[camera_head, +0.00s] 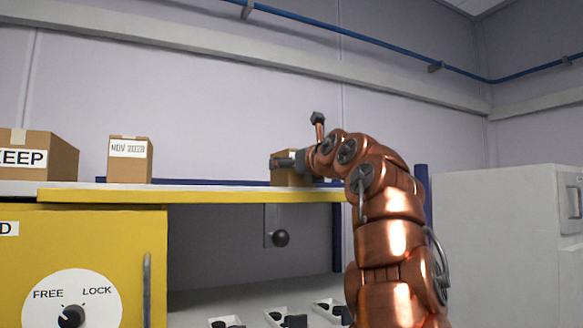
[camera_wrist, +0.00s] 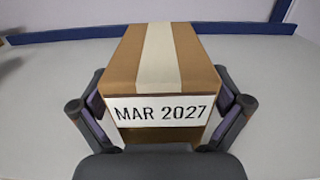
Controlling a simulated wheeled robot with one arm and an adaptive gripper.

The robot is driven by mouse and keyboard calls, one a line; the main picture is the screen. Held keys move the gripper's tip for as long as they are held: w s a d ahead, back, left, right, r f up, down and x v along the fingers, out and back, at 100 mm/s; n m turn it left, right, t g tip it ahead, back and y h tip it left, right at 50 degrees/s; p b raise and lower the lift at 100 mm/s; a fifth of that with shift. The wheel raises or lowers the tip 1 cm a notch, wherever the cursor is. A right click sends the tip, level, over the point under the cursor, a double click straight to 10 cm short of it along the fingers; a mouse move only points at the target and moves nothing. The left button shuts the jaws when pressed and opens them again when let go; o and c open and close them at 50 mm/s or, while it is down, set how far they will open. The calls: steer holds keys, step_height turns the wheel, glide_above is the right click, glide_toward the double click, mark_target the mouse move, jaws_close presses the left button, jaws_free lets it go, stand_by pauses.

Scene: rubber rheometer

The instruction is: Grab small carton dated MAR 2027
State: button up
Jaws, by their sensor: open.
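The small carton labelled MAR 2027 (camera_wrist: 196,60) fills the middle of the wrist view, upright on the shelf, with a pale tape strip along its top. I cannot tell whether the fingers touch the sides. In the head view my gripper (camera_head: 290,162) is at the carton.
Another small carton labelled NOV with an unclear year (camera_head: 130,165) and a larger box marked KEEP (camera_head: 45,152) stand left on the same shelf (camera_head: 230,196). A yellow cabinet (camera_head: 100,245) is below. A blue rail (camera_wrist: 90,33) runs behind the carton. Shelf beside the carton is clear.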

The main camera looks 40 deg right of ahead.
steer(key=c, duration=1.5)
steer(key=shift+r, duration=0.1)
steer(key=shift+c, duration=0.2)
